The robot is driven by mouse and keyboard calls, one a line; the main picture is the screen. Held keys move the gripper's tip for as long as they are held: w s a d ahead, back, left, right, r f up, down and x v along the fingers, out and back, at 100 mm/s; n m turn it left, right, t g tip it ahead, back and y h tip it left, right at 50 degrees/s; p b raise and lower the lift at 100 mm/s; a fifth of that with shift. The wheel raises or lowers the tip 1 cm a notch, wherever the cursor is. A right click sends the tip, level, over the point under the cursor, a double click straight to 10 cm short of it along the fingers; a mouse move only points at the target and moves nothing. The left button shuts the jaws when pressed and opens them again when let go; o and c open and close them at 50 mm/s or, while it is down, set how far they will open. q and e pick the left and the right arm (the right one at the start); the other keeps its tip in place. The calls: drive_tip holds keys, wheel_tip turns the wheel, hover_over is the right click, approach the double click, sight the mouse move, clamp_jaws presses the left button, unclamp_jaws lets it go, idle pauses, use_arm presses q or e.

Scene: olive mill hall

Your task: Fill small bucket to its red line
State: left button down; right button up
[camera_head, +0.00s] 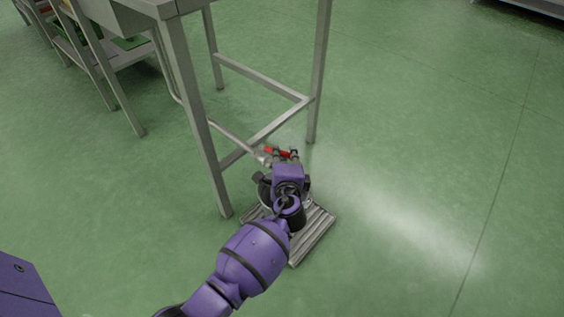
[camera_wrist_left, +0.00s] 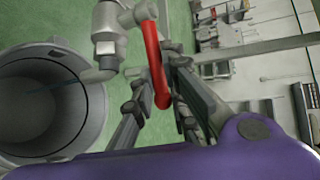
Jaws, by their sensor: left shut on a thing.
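The small bucket (camera_wrist_left: 96,118) is a grey metal pail at the left of the left wrist view, and I look down into it. A thin bluish streak crosses its mouth from the spout; I cannot tell if it is running water. The level and red line cannot be made out. A metal tap (camera_wrist_left: 107,30) has its spout at the bucket's rim. Its red lever (camera_wrist_left: 152,55) lies between the fingers of my left gripper (camera_wrist_left: 168,62), which is shut on it. In the head view, my left gripper (camera_head: 283,158) is at the red lever (camera_head: 271,151) and mostly hides the bucket.
A slatted metal floor grate (camera_head: 312,237) lies under the bucket area. A steel stand (camera_head: 190,105) with legs and crossbars rises beside it. Shelves (camera_head: 125,55) stand at the upper left. The green floor at the right is clear.

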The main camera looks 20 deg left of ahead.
use_arm(q)
drive_tip(key=shift+w+f+n+g+y, duration=0.15)
drive_tip(key=shift+w+n+g+y, duration=0.15)
drive_tip(key=shift+n+y, duration=0.25)
drive_tip(key=c, duration=1.8)
unclamp_jaws()
use_arm(e)
drive_tip(key=shift+w+f, duration=0.2)
drive_tip(key=shift+w, duration=0.45)
use_arm(q)
drive_tip(key=shift+r, duration=0.2)
